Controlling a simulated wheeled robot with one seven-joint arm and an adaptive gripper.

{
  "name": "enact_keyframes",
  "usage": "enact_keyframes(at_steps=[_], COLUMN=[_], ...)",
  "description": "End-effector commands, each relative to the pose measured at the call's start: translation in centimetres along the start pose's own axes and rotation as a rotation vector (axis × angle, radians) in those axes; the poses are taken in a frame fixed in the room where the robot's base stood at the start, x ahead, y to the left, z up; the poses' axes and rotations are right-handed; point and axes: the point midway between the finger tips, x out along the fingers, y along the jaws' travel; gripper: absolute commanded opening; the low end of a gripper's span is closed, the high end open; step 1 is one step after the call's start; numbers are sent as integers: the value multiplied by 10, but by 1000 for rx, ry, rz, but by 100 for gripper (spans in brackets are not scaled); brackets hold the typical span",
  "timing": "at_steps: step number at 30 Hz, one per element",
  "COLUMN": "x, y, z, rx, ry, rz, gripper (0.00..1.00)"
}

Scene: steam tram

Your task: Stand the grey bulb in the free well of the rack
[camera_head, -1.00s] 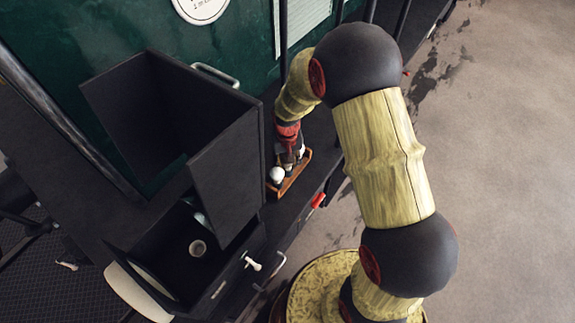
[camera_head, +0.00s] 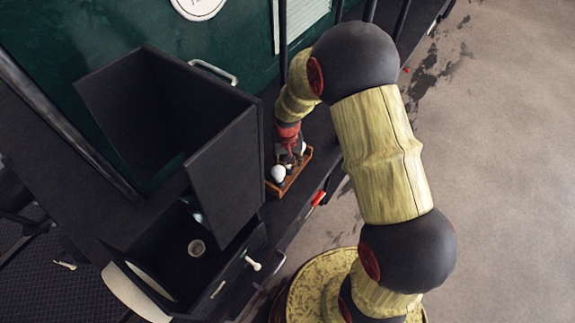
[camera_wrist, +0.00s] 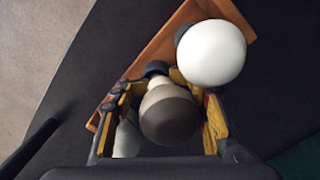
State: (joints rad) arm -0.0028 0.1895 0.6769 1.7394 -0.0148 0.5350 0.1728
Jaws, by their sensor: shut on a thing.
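The grey bulb (camera_wrist: 168,116) is between the two fingers of my gripper (camera_wrist: 172,112) in the wrist view. My gripper is shut on it, and its narrow end points down toward the rack. The rack (camera_wrist: 180,22) is an orange-brown wooden tray; in the head view the rack (camera_head: 297,180) lies on a dark ledge below my gripper (camera_head: 290,158). A white bulb (camera_wrist: 211,54) stands at one end of the rack, and the same white bulb (camera_head: 278,173) shows in the head view. Another pale bulb (camera_wrist: 127,136) is partly hidden behind the left finger. The well under the grey bulb is hidden.
A dark open-topped box (camera_head: 225,180) stands left of the rack, close to my gripper. An open drawer (camera_head: 165,240) below it holds a small round cup-like thing (camera_head: 197,248). A red-handled item (camera_head: 318,198) is near the ledge's edge. Open floor lies to the right.

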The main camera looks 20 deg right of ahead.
Motion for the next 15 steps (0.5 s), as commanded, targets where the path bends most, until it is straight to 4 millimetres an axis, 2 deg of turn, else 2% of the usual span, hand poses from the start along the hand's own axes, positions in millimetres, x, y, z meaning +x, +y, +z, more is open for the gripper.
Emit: enact_keyframes(at_steps=[1,12,13,15], x=[9,12,12,12], y=[2,0,0,0], z=[10,10,10,10], rx=[-2,-2,-2,-2], ry=[-22,-22,-22,-22], rz=[4,4,4,4], gripper=[0,0,38,42])
